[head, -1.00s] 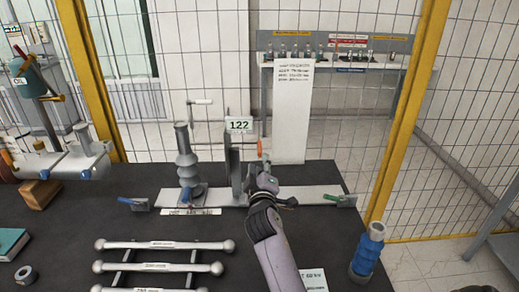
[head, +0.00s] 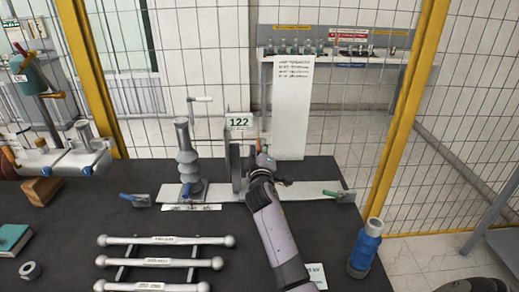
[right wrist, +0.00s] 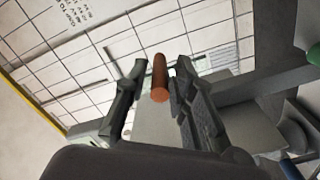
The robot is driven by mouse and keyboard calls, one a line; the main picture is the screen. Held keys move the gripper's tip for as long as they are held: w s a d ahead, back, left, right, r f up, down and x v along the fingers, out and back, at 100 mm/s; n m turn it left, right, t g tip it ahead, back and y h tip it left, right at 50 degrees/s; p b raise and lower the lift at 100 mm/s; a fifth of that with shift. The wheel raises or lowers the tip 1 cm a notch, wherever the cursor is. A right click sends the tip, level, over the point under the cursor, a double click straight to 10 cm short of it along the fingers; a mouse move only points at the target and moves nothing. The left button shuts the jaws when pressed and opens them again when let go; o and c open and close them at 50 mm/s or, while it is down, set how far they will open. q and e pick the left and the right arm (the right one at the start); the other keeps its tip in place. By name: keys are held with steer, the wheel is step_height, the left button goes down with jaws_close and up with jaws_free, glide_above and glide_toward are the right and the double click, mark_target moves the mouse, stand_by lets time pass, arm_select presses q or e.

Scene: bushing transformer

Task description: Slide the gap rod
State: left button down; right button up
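A copper-coloured rod (right wrist: 159,78), which looks like the gap rod, shows end-on in the right wrist view. In the right wrist view my right gripper (right wrist: 156,75) is open. Its two fingers stand on either side of the rod, with gaps visible on both sides. Whether the rod lies at fingertip depth is hard to tell. My left gripper is not in view.
A grey ribbed insulator (head: 187,160) stands left of the plate on a long metal base (head: 310,190) with blue and green handles. A blue cylinder (head: 366,248) stands at right. Several grey bars (head: 165,262) lie in front. A white card (head: 292,110) stands behind.

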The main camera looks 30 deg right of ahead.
jaws_close()
steer(key=shift+f, duration=0.1)
stand_by(0.4)
steer(key=s+d+p, duration=0.3)
steer(key=s+d, duration=0.3)
steer(key=d, duration=0.4)
steer(key=shift+p, duration=0.4)
steer(key=shift+s+f, duration=0.1)
